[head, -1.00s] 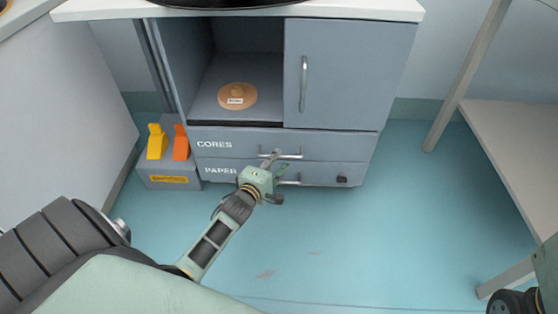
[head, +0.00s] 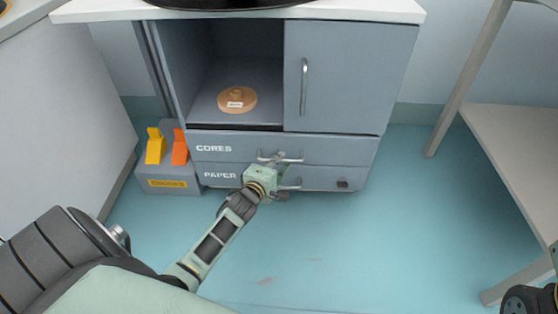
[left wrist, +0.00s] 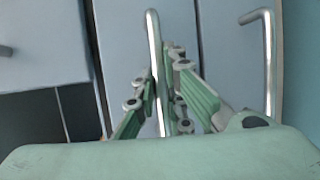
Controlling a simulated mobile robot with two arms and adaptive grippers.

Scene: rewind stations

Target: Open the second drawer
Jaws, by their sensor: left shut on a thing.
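The grey cabinet has two drawers, one above the other. The upper drawer (head: 240,148), marked CORES, and the lower drawer (head: 330,178), marked PAPER, both look closed. My left gripper (head: 272,160) is at the upper drawer's bar handle (head: 292,157). In the left wrist view its fingers (left wrist: 165,100) are shut on this metal handle (left wrist: 153,60), which runs between them. The lower drawer's handle (head: 291,184) is partly hidden by my gripper; it also shows to the right in the left wrist view (left wrist: 268,60).
Above the drawers is an open compartment with a tan disc (head: 237,100), beside a closed door (head: 345,75). A grey box (head: 165,180) with yellow and orange pieces stands left of the cabinet. A table (head: 515,150) stands at right. The floor in front is clear.

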